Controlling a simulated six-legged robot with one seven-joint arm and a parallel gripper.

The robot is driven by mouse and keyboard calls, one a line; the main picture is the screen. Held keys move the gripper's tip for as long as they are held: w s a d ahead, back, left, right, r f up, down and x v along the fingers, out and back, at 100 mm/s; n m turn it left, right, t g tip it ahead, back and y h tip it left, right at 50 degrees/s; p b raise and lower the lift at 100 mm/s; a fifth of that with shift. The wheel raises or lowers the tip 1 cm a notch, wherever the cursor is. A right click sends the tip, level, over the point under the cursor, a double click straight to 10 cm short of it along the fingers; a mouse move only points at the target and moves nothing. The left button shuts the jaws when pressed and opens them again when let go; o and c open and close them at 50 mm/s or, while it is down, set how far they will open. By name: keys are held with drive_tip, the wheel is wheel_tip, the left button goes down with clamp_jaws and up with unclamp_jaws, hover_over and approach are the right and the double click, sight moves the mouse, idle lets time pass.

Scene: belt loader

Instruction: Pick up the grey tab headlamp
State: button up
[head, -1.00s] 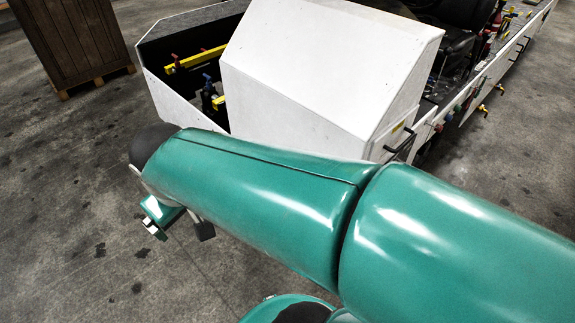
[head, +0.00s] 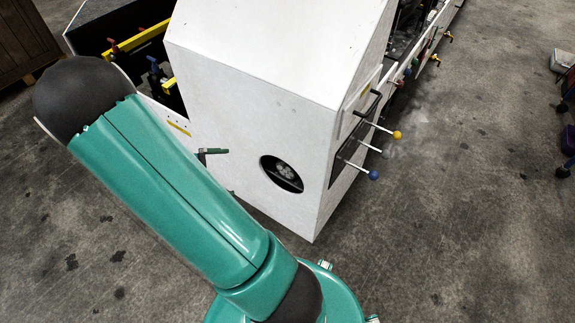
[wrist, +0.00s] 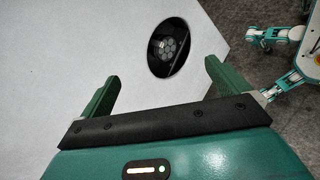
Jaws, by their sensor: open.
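The headlamp (head: 285,171) sits in a dark oval recess low on the white front panel of the belt loader. In the wrist view the headlamp (wrist: 166,47) shows as a round cluster of pale lenses inside the black recess; a grey tab cannot be made out. My gripper (wrist: 162,72) is open and empty, with its two green fingers apart. The recess lies beyond the fingertips, nearer the right finger. In the head view only a small green part of my gripper (head: 213,152) shows, left of the headlamp; my arm hides the rest.
The white loader body (head: 255,70) fills the middle. Levers with a yellow knob (head: 397,134) and a blue knob (head: 373,174) stick out from its right side. A brown crate (head: 22,42) stands at upper left. The concrete floor at right is mostly clear.

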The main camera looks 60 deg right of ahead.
drive_tip(key=s+d+f+n+h, duration=0.35)
drive_tip(key=d+f, duration=0.35)
drive_tip(key=f, duration=0.3)
drive_tip(key=n+t+h, duration=0.3)
drive_tip(key=n+h, duration=0.1)
drive_tip(key=n, duration=0.3)
approach(284, 172)
drive_tip(key=x, duration=0.8)
drive_tip(key=shift+r, duration=0.2)
drive_tip(key=x, duration=0.5)
drive_tip(key=shift+s+d+r, duration=0.1)
drive_tip(key=shift+s+r, duration=0.1)
drive_tip(key=c, duration=1.1)
drive_tip(key=shift+r, duration=0.3)
